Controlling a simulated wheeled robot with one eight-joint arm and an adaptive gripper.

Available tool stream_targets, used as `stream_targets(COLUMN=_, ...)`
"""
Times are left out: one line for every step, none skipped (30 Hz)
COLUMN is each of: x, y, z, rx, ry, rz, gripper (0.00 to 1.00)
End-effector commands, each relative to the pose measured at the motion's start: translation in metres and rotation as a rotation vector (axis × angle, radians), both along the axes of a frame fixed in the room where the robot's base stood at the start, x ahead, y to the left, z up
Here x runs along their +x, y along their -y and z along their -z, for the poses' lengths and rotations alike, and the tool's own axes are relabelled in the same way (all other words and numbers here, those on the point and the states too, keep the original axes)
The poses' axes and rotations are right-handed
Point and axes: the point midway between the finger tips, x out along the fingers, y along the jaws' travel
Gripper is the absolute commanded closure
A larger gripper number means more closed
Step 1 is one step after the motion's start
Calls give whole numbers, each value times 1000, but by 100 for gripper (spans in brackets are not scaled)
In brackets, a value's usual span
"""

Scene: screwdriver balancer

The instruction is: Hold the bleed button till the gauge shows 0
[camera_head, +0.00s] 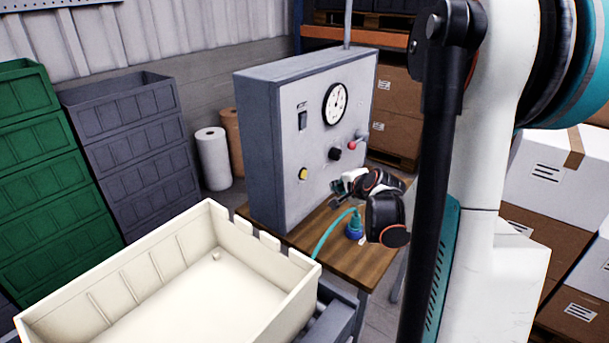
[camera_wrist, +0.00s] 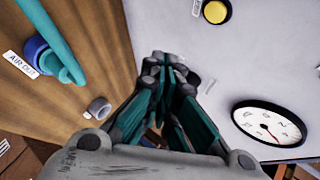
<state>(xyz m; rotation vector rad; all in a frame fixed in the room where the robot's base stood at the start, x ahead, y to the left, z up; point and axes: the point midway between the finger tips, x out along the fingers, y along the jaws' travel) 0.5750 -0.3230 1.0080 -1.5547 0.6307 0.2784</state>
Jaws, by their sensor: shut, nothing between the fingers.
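The grey control box (camera_head: 262,150) stands on a wooden table. Its face carries a round white gauge (camera_head: 335,104), upper right, and a yellow button (camera_head: 303,174), lower left. The wrist view shows the gauge (camera_wrist: 268,123) at lower right with a red needle, its reading too small to tell, and the yellow button (camera_wrist: 216,11) at the top edge. No bleed label is readable. My gripper (camera_head: 338,188) is shut and empty, in front of the box's lower face, right of the yellow button and apart from it. Its fingertips (camera_wrist: 168,62) show in the wrist view.
A black knob (camera_head: 335,154), a red-tipped lever (camera_head: 352,145) and a dark switch (camera_head: 302,120) are on the face. A blue air fitting (camera_head: 354,229) with a teal hose (camera_head: 327,238) sits on the table (camera_head: 375,262) below my gripper. A cream crate (camera_head: 130,290) stands in front.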

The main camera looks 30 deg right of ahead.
Motion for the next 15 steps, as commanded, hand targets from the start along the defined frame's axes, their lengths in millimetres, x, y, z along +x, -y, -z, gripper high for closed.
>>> stream_targets(x=6, y=-3, z=0, rx=-1, ry=-1, rz=-3, gripper=100)
stream_targets(x=9, y=-4, z=0, rx=-2, ry=-1, rz=-5, gripper=100)
stream_targets(x=14, y=-6, z=0, rx=-1, ry=-1, rz=-4, gripper=100)
stream_targets(x=18, y=-7, z=0, rx=-1, ry=-1, rz=-3, gripper=100)
stream_targets(x=22, y=-9, z=0, rx=-3, ry=0, rz=-4, gripper=100)
stream_targets(x=27, y=-10, z=0, rx=-2, ry=0, rz=-3, gripper=100)
stream_targets(x=31, y=-11, z=0, rx=-2, ry=0, rz=-4, gripper=100)
stream_targets(x=35, y=-13, z=0, rx=-2, ry=-1, rz=-4, gripper=100)
stream_targets(x=40, y=-15, z=0, rx=-2, ry=-1, rz=-4, gripper=100)
stream_targets(x=44, y=-16, z=0, rx=-2, ry=-1, rz=-5, gripper=100)
stream_targets(x=47, y=-17, z=0, rx=-1, ry=-1, rz=-3, gripper=100)
stream_targets(x=52, y=-19, z=0, rx=-3, ry=-1, rz=-3, gripper=100)
stream_targets(x=55, y=-20, z=0, rx=-3, ry=0, rz=-3, gripper=100)
stream_targets(x=58, y=-21, z=0, rx=-2, ry=0, rz=-3, gripper=100)
stream_targets(x=61, y=-22, z=0, rx=-2, ry=0, rz=-3, gripper=100)
